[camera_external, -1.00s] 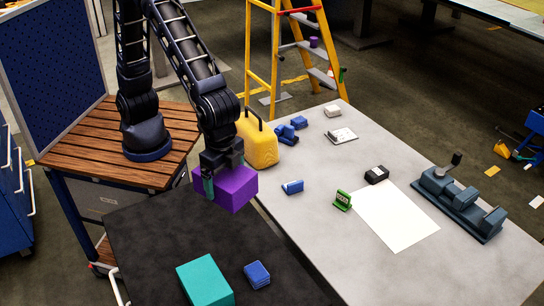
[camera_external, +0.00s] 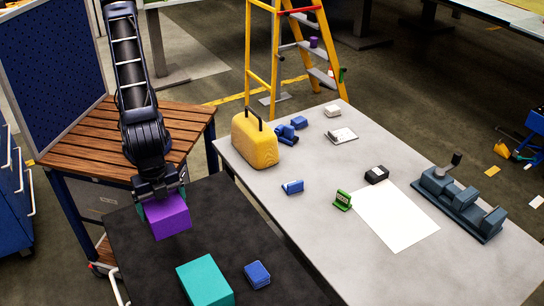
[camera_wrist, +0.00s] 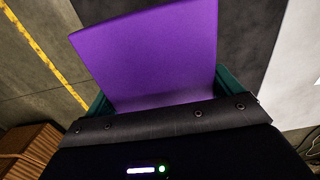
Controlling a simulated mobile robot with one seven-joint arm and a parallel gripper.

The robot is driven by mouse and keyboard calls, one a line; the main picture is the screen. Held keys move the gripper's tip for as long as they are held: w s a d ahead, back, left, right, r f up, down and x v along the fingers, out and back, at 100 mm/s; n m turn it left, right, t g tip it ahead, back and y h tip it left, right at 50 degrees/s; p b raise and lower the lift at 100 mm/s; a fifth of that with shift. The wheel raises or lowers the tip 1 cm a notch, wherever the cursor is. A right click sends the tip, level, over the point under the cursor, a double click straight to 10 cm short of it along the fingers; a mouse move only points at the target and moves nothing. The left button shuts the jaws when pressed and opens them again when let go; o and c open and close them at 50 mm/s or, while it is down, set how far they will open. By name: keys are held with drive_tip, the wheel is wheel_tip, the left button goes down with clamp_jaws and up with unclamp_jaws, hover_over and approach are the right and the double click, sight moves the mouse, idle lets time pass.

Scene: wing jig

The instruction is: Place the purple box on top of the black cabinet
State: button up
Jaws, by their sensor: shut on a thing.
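The purple box (camera_external: 168,216) is in my gripper (camera_external: 162,200) in the external view, over the far part of the black cabinet top (camera_external: 140,245). The fingers are shut on two sides of the box. In the wrist view the purple box (camera_wrist: 150,55) fills the upper middle, between the green fingers of my gripper (camera_wrist: 160,95). Dark cabinet surface (camera_wrist: 250,40) shows beside it. I cannot tell whether the underside of the box touches the cabinet or hangs a little above it.
A teal box (camera_external: 205,280) and a small blue box (camera_external: 257,274) lie on the cabinet's nearer part. A grey table (camera_external: 300,225) adjoins on the right, with a yellow case (camera_external: 254,142) near its edge. The wooden bench (camera_external: 85,165) stands behind. The cabinet's left part is clear.

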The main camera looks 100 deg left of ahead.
wheel_tip(320, 180, down, 14)
drive_tip(key=shift+f, duration=0.1)
idle(0.5)
drive_tip(key=shift+f, duration=0.15)
drive_tip(key=o, duration=1)
